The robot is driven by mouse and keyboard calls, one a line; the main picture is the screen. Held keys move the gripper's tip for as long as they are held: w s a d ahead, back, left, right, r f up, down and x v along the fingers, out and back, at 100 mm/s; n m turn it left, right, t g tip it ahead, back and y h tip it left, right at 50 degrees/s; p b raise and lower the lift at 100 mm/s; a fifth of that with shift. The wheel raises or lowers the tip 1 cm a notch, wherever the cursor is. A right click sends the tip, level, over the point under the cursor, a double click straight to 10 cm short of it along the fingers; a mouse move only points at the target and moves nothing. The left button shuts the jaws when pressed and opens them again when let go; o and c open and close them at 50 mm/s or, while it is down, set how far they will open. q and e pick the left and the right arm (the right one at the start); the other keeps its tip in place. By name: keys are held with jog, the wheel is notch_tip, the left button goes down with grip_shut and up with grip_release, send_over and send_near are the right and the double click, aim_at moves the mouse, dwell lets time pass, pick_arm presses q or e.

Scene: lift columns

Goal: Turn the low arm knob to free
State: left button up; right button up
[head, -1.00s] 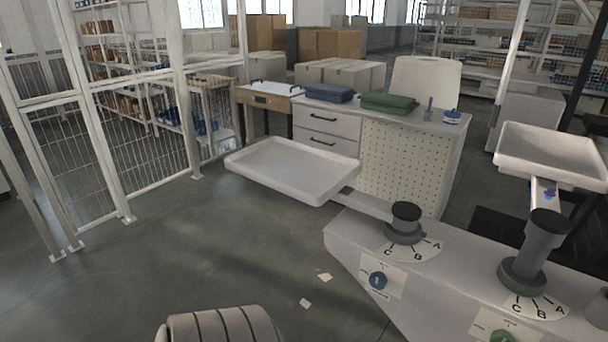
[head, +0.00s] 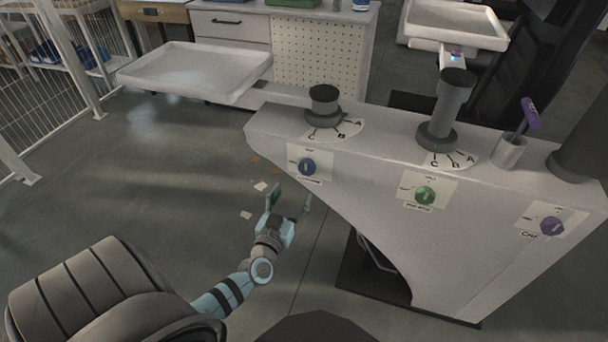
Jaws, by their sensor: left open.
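The bench front carries three round knobs on white label plates. The label print is too small to read surely. My left gripper (head: 289,201) is open and empty, in front of the bench. In the picture it is below and left of the blue knob, apart from it. My right gripper is not in view.
The short column bears an arm with a white tray (head: 195,73) at the left. The middle column (head: 445,109) has another tray (head: 454,24) behind it. Open floor lies left of the bench.

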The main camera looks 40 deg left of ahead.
aim_at(306, 170)
pick_arm(q)
jog(key=b+x, duration=0.1)
jog(key=x, duration=0.2)
jog(key=b+x, duration=0.1)
jog(key=x, duration=0.2)
jog(key=b+x, duration=0.1)
jog(key=x, duration=0.3)
jog(key=shift+f, duration=0.3)
jog(key=shift+w+a+r, duration=0.1)
jog(key=shift+w+r, duration=0.05)
jog(key=shift+w, duration=0.1)
jog(key=shift+c, duration=0.5)
jog(key=c, duration=1.1)
jog(key=shift+o, duration=0.2)
